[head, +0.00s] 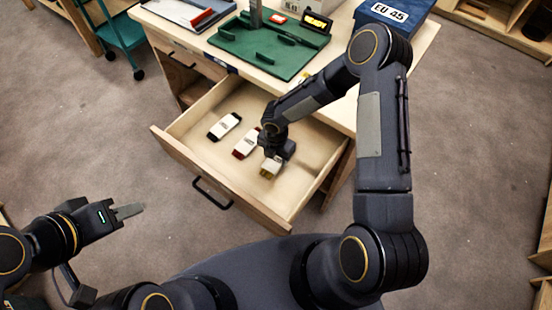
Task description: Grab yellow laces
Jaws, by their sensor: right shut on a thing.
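An open drawer (179,146) holds three lace bundles with pale bands. One with dark ends (224,126) lies at the left, and one with dark red ends (246,143) lies in the middle. The third, the yellowish laces (268,173), is at the right, partly hidden by my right gripper (272,162). My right gripper reaches down into the drawer and is shut on these laces. My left gripper (130,211) is empty, left of the drawer and over the floor. Its fingers show side-on, so its opening is unclear.
The desk top (340,45) above the drawer carries a green tray (250,55), a blue box marked EU 45 (388,15) and a small dark display (316,22). A teal cart (120,35) stands at the back left. The floor left of the drawer is clear.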

